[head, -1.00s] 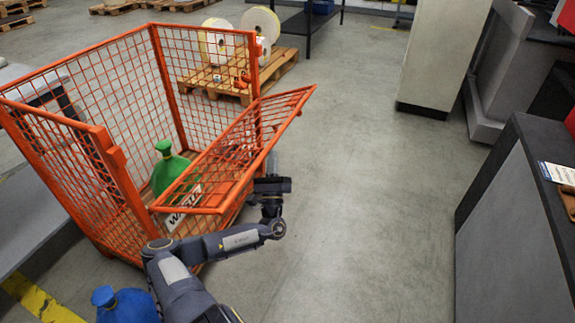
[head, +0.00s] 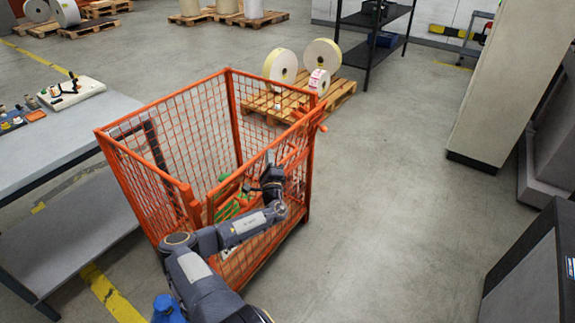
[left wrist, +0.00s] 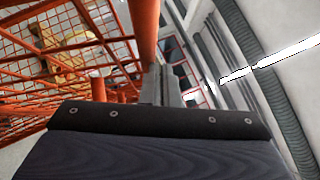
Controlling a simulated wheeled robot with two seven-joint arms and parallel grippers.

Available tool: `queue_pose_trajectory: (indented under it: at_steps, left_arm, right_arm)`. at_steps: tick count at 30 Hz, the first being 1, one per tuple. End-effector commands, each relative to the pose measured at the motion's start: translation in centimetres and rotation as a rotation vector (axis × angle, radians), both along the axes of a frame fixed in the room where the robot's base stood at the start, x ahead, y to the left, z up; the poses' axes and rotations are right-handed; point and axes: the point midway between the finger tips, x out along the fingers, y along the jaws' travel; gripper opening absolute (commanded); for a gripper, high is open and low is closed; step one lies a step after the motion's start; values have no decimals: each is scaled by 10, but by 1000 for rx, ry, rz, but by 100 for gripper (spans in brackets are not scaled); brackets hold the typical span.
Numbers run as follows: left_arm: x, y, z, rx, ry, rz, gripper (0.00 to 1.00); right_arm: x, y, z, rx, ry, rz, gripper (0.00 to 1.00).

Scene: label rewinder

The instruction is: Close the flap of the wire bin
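The orange wire bin (head: 166,167) stands at the centre-left of the head view. Its mesh flap (head: 258,160) is on the near right side and looks raised, close to upright; I cannot tell whether it is fully shut or latched. My left gripper (head: 271,163) is at the flap, partly lost against the mesh. In the left wrist view its grey fingers (left wrist: 165,84) look closed together with nothing between them, beside an orange tube (left wrist: 146,30) of the bin; contact is unclear. A green bag (head: 229,209) shows through the mesh. My right gripper is out of view.
A workbench (head: 60,145) stands left of the bin. A pallet (head: 340,93) with label rolls (head: 322,54) is behind it. A blue object (head: 167,308) lies at the bottom edge. The floor right of the bin is clear up to a grey cabinet (head: 510,80).

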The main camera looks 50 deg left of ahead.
Motion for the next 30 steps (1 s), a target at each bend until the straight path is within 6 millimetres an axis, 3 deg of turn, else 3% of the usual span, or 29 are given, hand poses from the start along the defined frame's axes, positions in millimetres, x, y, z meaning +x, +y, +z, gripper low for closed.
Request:
queue_pose_trajectory:
  at_steps: [1, 6, 12, 18, 30]
  left_arm:
    - [-5, 14, 8, 9, 0, 7, 0]
    - [-12, 47, 13, 8, 0, 6, 0]
    - [-18, 72, 15, 5, 0, 3, 0]
    - [-20, 83, 15, 3, 1, 0, 0]
    - [-21, 86, 14, 2, 1, 0, 0]
  right_arm:
    - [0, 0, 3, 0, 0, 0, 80]
    - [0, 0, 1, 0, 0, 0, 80]
    - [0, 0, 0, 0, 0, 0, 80]
    - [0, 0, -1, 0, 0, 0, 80]
    - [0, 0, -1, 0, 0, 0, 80]
